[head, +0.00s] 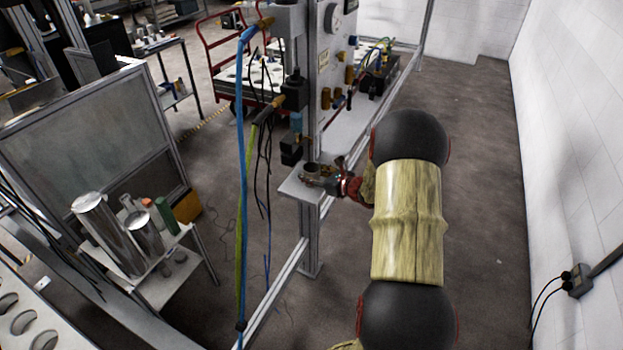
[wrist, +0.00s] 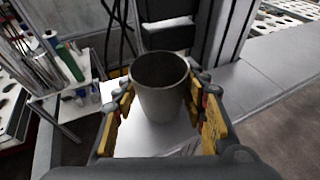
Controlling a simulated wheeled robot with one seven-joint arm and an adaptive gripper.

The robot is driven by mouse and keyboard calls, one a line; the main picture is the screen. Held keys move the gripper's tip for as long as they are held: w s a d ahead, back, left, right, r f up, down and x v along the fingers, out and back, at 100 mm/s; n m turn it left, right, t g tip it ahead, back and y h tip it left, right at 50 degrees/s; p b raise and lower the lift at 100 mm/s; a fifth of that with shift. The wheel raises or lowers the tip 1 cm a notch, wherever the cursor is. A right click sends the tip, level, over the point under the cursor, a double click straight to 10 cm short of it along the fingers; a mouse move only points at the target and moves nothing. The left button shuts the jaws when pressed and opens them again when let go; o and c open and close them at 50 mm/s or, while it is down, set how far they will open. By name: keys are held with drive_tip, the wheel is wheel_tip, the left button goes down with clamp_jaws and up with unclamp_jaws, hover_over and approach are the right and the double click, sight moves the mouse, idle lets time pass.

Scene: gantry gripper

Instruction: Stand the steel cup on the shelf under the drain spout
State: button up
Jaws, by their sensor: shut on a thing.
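The steel cup (wrist: 160,98) is upright and open at the top, between the yellow-padded fingers of my gripper (wrist: 162,118), which is shut on it. In the head view the cup (head: 310,169) is small and partly covered by my gripper (head: 322,180). The pale shelf (wrist: 140,142) lies below the cup; it juts from the metal post in the head view (head: 290,189). I cannot tell whether the cup's base touches the shelf. A dark block (head: 291,150), possibly the drain spout's fitting, is just behind and left of the cup; its outlet is not clear.
Blue and green hoses (head: 241,160) and black cables hang left of the shelf. A side stand (head: 172,278) at left holds steel cylinders and bottles. A panel with brass fittings (head: 336,75) rises behind. The floor at right is clear up to the white wall.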

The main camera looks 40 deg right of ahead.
drive_tip(key=shift+f, duration=0.3)
drive_tip(key=shift+f, duration=0.15)
drive_tip(key=o, duration=1.2)
